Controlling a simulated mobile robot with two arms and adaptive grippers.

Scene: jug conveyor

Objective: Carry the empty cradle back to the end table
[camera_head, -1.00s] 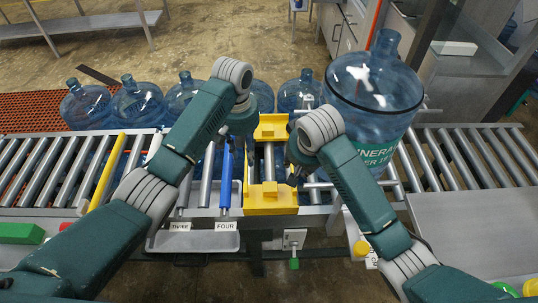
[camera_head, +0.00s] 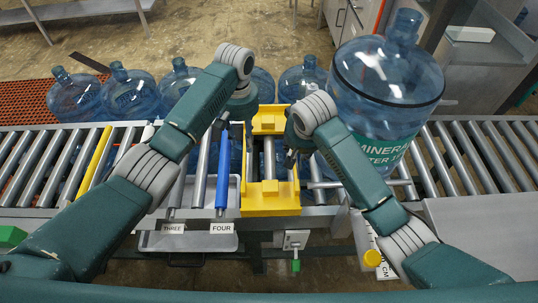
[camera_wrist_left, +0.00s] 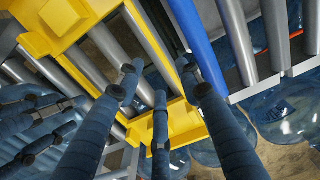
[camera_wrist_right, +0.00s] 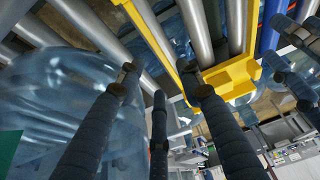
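The empty yellow cradle (camera_head: 271,198) sits on the roller conveyor, with bare rollers showing through its open middle. It also shows in the left wrist view (camera_wrist_left: 52,24) and the right wrist view (camera_wrist_right: 232,72). My left gripper (camera_head: 234,118) is at the cradle's left side, its fingers mostly hidden by my arm in the head view. In the left wrist view its fingers (camera_wrist_left: 157,82) are spread near the cradle's side rail. My right gripper (camera_head: 292,148) is at the cradle's right side. In the right wrist view its fingers (camera_wrist_right: 160,88) are also spread around the rail. Contact is unclear.
A large labelled jug (camera_head: 385,85) stands on the conveyor right of the cradle, close to my right arm. Several blue jugs (camera_head: 130,92) line the back. A blue bar (camera_head: 223,172) lies left of the cradle. A flat grey surface (camera_head: 490,230) at right is clear.

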